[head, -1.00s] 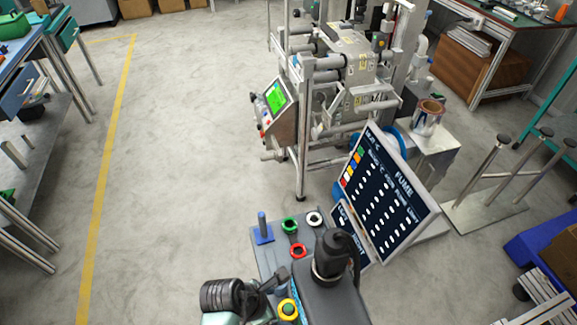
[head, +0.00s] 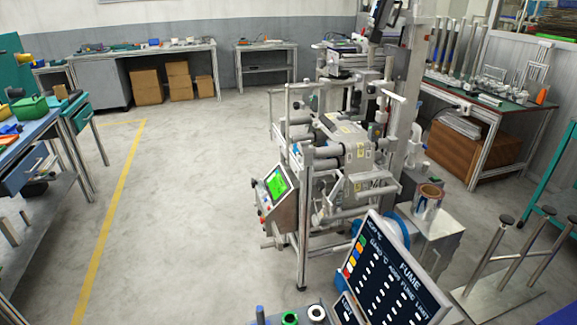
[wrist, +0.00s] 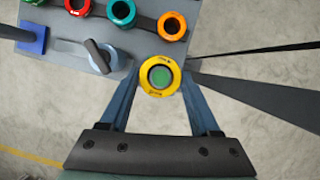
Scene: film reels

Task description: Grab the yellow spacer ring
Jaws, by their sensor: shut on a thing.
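The yellow spacer ring (wrist: 145,80) sits between the fingertips of my gripper (wrist: 160,80) in the wrist view, with a green centre showing inside it. My gripper is shut on it, one blue-grey finger on each side. The ring shows at the edge of the grey board (wrist: 222,10); I cannot tell whether it is clear of the surface. In the head view neither my gripper nor the yellow ring shows.
An orange ring (wrist: 172,25), a teal ring (wrist: 122,12) and a red ring (wrist: 78,5) are on the board. The FUME sign (head: 395,275) stands near the machine (head: 350,160).

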